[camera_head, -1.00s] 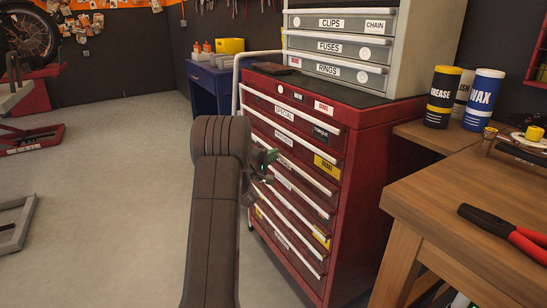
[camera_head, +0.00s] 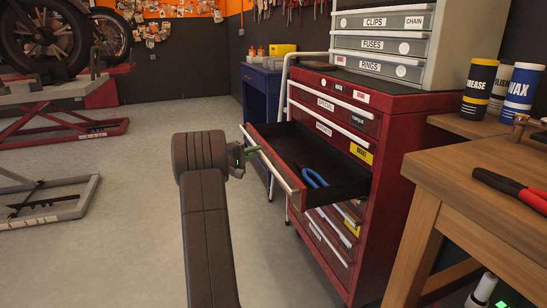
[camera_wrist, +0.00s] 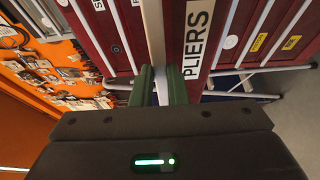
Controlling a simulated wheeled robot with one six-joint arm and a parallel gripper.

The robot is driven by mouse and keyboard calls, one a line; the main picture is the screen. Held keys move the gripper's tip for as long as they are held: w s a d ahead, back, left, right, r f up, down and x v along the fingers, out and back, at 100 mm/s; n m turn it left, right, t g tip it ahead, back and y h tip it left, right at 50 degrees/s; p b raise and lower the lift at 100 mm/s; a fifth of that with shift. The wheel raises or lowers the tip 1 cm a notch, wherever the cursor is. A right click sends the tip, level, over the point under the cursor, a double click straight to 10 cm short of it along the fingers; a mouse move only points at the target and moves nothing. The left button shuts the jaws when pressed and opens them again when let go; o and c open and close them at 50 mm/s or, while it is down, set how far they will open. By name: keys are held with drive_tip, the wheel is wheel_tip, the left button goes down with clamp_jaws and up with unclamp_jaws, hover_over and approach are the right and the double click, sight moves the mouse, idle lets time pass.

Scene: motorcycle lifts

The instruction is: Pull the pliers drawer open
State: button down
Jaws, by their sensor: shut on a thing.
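The pliers drawer (camera_head: 275,165) stands pulled out of the red tool cabinet (camera_head: 395,175), with its dark inside showing. Blue-handled pliers (camera_head: 314,178) lie in it. In the wrist view its front bears a white PLIERS label (camera_wrist: 194,42), beside the pale handle bar (camera_wrist: 154,38). My gripper (camera_wrist: 158,84) is shut on that handle bar, with green fingers on both sides of it. In the head view my gripper (camera_head: 250,153) is at the drawer's front edge, partly hidden by my arm.
A wooden bench (camera_head: 470,175) with red-handled pliers (camera_head: 515,190) stands at the right. A blue cabinet (camera_head: 262,95) stands behind. A low grey lift frame (camera_head: 50,205) lies at the left. The floor (camera_head: 130,165) between is clear.

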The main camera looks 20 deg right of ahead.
drive_tip(key=a, duration=0.6)
drive_tip(key=shift+s+b, duration=0.25)
drive_tip(key=shift+b, duration=0.15)
drive_tip(key=shift+f, duration=0.1)
drive_tip(key=c, duration=1.4)
unclamp_jaws()
drive_tip(key=shift+c, duration=0.2)
drive_tip(key=shift+a, duration=0.15)
drive_tip(key=p+v, duration=0.3)
drive_tip(key=v, duration=1)
drive_tip(key=shift+s+a, duration=0.2)
drive_tip(key=shift+a, duration=0.05)
drive_tip(key=shift+d, duration=0.1)
drive_tip(key=b+x, duration=0.2)
drive_tip(key=x, duration=1.2)
drive_tip(key=shift+d+b, duration=0.2)
drive_tip(key=shift+b, duration=0.2)
